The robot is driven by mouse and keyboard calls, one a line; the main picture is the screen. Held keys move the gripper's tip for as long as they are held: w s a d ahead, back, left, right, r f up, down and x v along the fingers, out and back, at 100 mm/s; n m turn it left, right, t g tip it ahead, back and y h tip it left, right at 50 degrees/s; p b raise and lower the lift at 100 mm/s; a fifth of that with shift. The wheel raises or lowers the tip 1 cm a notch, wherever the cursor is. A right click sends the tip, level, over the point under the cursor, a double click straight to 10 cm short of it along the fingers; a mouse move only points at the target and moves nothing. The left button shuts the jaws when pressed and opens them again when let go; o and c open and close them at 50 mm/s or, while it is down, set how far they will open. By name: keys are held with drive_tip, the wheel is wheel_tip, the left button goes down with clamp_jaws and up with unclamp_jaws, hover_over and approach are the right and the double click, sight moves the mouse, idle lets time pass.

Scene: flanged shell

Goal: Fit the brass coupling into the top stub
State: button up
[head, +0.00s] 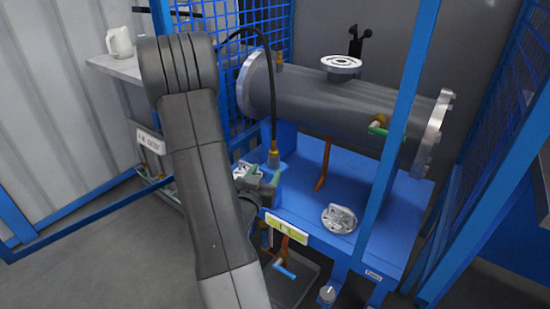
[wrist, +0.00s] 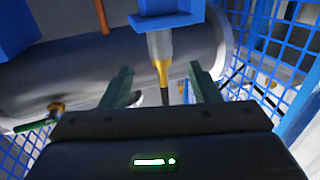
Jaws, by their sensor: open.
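The brass coupling (head: 273,153) sits at the lower end of a black hose, upright in a grey holder on a blue block. In the wrist view the coupling (wrist: 162,73) appears between the two open fingers, with no clear contact. My gripper (head: 258,178) is open beside the holder; its fingers also show in the wrist view (wrist: 162,83). A small brass fitting (head: 279,59), apparently the top stub, stands on the upper left of the grey shell. The hose passes close to it. Whether the stub's mouth is free cannot be told.
The grey shell (head: 330,98) has a flanged nozzle (head: 341,63) on top and a green-handled brass valve (head: 378,124) on its side. A loose metal flange (head: 339,218) lies on the blue bench (head: 310,200). A blue post (head: 400,120) and mesh panels stand close by.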

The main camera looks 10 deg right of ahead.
sight(275, 153)
drive_tip(key=x, duration=0.4)
drive_tip(key=shift+w+d, duration=0.1)
drive_tip(key=shift+r+b+x, duration=0.15)
drive_tip(key=shift+b+x, duration=0.2)
drive_tip(key=shift+x, duration=1.1)
drive_tip(key=shift+r+b+x, duration=0.1)
drive_tip(key=shift+b+x, duration=0.2)
drive_tip(key=shift+x, duration=1.15)
drive_tip(key=c, duration=1.2)
